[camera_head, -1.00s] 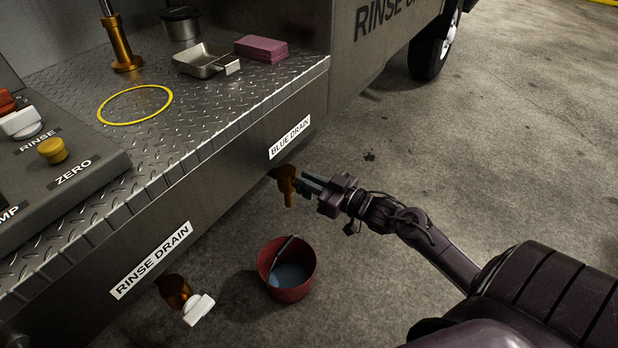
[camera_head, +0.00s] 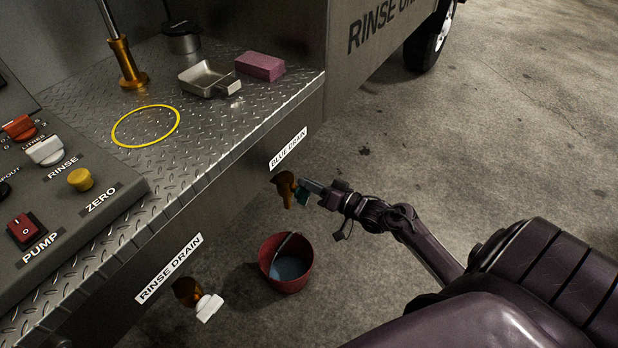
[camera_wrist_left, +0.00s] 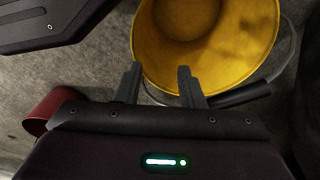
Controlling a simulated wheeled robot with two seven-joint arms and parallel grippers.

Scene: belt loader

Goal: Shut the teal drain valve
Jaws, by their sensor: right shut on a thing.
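The teal drain valve is a brass tap (camera_head: 286,188) below the BLUE DRAIN label (camera_head: 288,149), with a teal handle (camera_head: 302,195) on its right side. My right gripper (camera_head: 308,190) is shut on the teal handle; its fingertips partly cover it. My left gripper (camera_wrist_left: 159,82) shows only in the left wrist view. Its two fingers are apart and nothing is seen held between them. They point toward a yellow bucket (camera_wrist_left: 150,45).
A red bucket (camera_head: 270,262) with bluish liquid stands on the floor below the valve. A second brass tap with a white handle (camera_head: 209,307) sits under the RINSE DRAIN label. A control panel (camera_head: 110,205) and the tread-plate deck are at left. Open floor lies right.

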